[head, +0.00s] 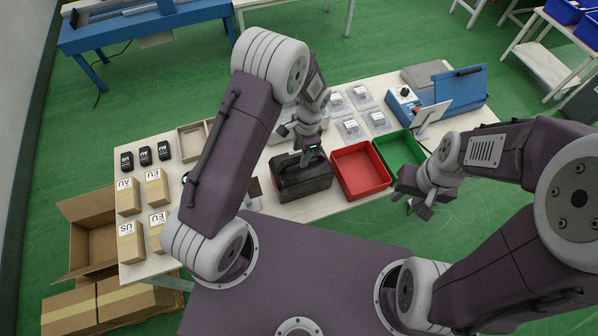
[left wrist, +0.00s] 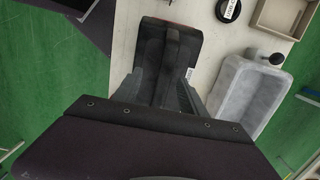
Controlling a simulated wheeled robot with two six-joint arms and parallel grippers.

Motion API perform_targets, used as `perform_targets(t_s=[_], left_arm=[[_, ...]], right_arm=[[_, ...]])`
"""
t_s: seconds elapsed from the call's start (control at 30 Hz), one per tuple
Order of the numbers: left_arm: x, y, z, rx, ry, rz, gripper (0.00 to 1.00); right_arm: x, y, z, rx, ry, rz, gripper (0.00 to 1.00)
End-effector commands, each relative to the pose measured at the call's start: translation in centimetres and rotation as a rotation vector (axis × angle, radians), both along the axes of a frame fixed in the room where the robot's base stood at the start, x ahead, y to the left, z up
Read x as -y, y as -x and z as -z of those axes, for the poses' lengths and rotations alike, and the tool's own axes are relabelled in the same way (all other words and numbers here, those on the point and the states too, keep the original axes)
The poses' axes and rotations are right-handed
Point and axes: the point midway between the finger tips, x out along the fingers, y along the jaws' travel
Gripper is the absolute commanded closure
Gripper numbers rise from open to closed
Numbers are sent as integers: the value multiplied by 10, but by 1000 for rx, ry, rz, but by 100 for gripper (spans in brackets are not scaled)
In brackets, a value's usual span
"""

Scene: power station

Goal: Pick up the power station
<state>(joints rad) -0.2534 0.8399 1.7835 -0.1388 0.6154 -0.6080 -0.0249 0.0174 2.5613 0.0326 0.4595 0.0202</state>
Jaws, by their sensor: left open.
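The power station (head: 303,182) is a black box with a top handle, standing on the light table between a brown item and a red bin. It also shows in the left wrist view (left wrist: 170,42), below my left gripper. My left gripper (head: 309,157) is open, pointing down just above the top of the power station. In the left wrist view its two fingers (left wrist: 160,95) lie on either side of the handle bar; I cannot tell whether they touch it. My right gripper (head: 412,200) hangs empty near the table's front edge, right of the red bin; its jaw opening is unclear.
A red bin (head: 361,170) and a green bin (head: 399,150) stand right of the power station. A grey tray (left wrist: 233,92) is close beside it in the left wrist view. Labelled cardboard boxes (head: 128,197) stand at the table's left. A blue case (head: 459,88) is at the far right.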

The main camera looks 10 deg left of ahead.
Motion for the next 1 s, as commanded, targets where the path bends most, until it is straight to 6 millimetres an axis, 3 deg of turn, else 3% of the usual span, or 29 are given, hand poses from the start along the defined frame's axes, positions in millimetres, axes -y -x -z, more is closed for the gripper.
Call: perform_targets(t_s=[0.17, 0.3, 0.43, 1.0], left_arm=[[-2, 1, 8, -2, -1, -1, 51], [-6, 3, 32, -4, -1, -2, 51], [-7, 2, 50, 0, 0, -1, 51], [-7, 2, 56, 2, 1, -2, 51]], right_arm=[[0, 0, -8, 0, 0, 0, 64], [0, 0, -22, 1, 0, 0, 64], [0, 0, -24, 0, 0, 0, 64], [0, 0, -19, 0, 0, 0, 64]])
